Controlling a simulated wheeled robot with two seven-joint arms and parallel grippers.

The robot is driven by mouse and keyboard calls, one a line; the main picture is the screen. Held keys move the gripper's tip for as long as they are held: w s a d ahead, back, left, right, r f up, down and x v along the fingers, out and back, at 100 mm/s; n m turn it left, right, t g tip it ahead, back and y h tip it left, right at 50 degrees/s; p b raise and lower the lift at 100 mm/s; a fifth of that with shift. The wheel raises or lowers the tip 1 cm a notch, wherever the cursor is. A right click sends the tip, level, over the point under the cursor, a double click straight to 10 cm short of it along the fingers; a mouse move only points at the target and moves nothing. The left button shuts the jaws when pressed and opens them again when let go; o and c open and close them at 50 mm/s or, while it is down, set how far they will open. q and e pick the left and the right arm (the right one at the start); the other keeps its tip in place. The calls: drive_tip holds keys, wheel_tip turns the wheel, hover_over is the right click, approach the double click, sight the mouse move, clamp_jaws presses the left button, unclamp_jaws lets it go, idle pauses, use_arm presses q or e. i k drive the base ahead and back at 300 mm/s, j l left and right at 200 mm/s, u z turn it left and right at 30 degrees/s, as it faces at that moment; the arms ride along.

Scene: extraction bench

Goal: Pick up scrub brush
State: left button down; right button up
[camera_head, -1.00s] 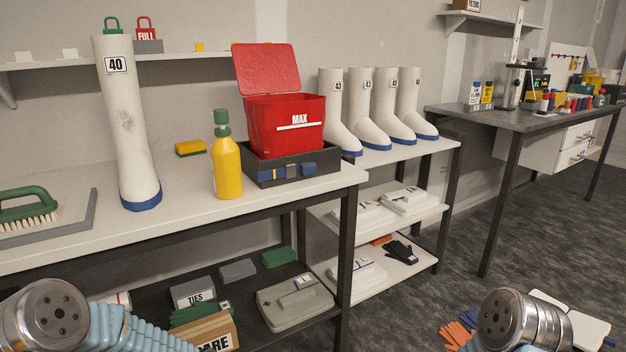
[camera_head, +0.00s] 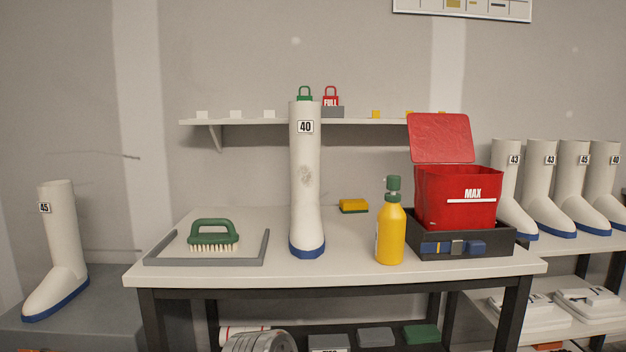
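The scrub brush (camera_head: 213,236) has a green handle and pale bristles. It rests bristles down in a shallow grey tray (camera_head: 262,250) on the left part of the white-topped bench. Nothing holds it. A rounded metal part of my arm shows at the bottom edge, below the bench top. Neither of my grippers is in view.
A white boot (camera_head: 306,185) marked 40 stands right of the tray. Further right are a yellow bottle (camera_head: 391,235), a yellow sponge (camera_head: 353,205) and an open red MAX bin (camera_head: 457,208) in a dark tray. A boot (camera_head: 58,255) marked 45 stands left of the bench.

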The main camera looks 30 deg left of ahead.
sight(206, 241)
drive_tip(key=u, duration=1.6)
